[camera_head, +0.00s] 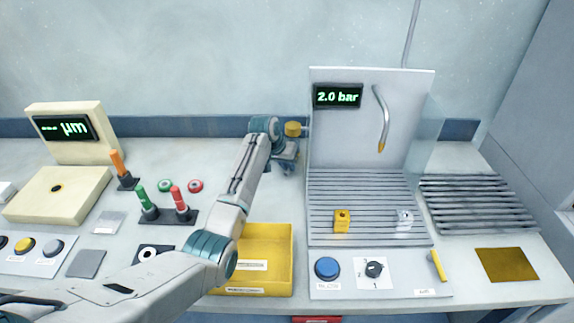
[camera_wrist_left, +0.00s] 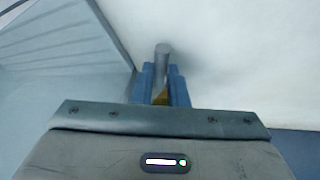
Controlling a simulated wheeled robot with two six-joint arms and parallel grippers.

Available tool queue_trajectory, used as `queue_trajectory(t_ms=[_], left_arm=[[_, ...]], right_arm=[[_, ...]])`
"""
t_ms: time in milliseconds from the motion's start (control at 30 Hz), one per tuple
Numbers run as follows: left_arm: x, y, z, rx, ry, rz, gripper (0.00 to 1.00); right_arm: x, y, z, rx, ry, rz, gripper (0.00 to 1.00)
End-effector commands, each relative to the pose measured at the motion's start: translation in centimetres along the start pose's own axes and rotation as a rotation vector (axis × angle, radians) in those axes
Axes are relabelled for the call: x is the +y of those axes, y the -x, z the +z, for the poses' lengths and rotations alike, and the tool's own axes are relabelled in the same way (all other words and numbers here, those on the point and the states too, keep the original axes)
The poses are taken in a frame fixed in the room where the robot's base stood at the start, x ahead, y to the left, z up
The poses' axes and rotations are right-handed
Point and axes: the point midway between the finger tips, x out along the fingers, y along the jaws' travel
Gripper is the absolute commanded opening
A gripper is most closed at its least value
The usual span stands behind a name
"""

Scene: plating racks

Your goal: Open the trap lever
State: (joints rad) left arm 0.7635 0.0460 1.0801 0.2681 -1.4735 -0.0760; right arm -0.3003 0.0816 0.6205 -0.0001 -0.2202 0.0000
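A lever with a yellow knob (camera_head: 292,129) sticks out at the left side of the upright grey panel; I take it for the trap lever. My left gripper (camera_head: 287,153) is right at it, just below the knob in the head view. In the left wrist view, the two blue fingers (camera_wrist_left: 162,82) stand close together on either side of a grey rod (camera_wrist_left: 162,52), with a bit of yellow between them. They look shut on the lever; the exact contact is partly hidden. My right gripper is in neither view.
The grey panel (camera_head: 350,135) with a 2.0 bar display stands right of the gripper, above a slatted rack (camera_head: 330,190). A yellow tray (camera_head: 280,287) lies below my left arm. Red and green handles stand left. The counter behind the arm is clear.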

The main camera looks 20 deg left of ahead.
Motion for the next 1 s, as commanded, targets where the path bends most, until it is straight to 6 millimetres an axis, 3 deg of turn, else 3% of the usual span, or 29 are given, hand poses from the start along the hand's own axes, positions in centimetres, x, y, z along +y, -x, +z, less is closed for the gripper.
queue_trajectory(t_ms=[167, 500, 900, 933, 1000], left_arm=[[0.1, 0.1, 0.0, 0.001, 0.005, -0.002, 0.00], [0.9, 0.1, 0.0, 0.041, 0.208, -0.086, 0.00], [0.9, -0.2, 0.1, 0.053, 0.248, -0.102, 0.00], [0.9, -0.2, 0.1, 0.053, 0.248, -0.102, 0.19], [0.9, -0.2, 0.1, 0.053, 0.248, -0.102, 0.33]], right_arm=[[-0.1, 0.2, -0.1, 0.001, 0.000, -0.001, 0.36], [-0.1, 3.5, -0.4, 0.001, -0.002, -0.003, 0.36], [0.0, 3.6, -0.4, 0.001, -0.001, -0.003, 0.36], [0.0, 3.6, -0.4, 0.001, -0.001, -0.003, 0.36], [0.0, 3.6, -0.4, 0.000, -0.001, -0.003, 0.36]])
